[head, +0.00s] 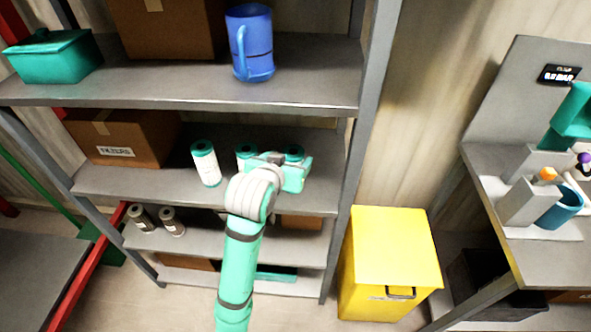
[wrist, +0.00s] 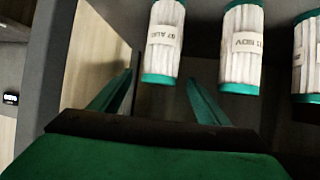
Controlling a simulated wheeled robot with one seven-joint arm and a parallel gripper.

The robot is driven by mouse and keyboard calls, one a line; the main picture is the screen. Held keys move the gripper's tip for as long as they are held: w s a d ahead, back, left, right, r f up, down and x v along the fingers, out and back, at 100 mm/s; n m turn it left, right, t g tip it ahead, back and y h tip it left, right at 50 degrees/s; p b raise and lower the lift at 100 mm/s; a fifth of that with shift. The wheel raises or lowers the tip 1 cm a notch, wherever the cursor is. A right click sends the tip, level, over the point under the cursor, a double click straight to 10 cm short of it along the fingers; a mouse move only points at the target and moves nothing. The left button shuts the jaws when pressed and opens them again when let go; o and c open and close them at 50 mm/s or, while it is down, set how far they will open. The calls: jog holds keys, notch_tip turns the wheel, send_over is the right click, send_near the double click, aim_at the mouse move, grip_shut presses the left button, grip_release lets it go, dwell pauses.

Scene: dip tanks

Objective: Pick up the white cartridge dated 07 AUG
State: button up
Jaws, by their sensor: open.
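The white cartridge dated 07 AUG (wrist: 163,45) has green end caps and a printed label. In the wrist view its near end appears between my two open fingertips, with a gap on each side. In the head view a cartridge with a green cap (head: 294,152) stands at the right of the middle shelf, mostly hidden behind my gripper (head: 292,176); it appears to be the same one. My gripper (wrist: 161,83) is open and empty.
A second white cartridge (wrist: 241,50) and a third (wrist: 306,55) stand beside it, also in the head view (head: 206,164). A cardboard box (head: 122,140) is at the shelf's left. A shelf upright (head: 345,170) is close on the right.

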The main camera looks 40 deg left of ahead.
aim_at(294, 156)
jog(key=shift+w+a+f, duration=0.25)
jog(key=shift+w+f, duration=0.05)
jog(key=shift+x, duration=1.85)
jog(key=shift+d, duration=0.15)
jog(key=shift+c, duration=0.2)
jog(key=c, duration=1.6)
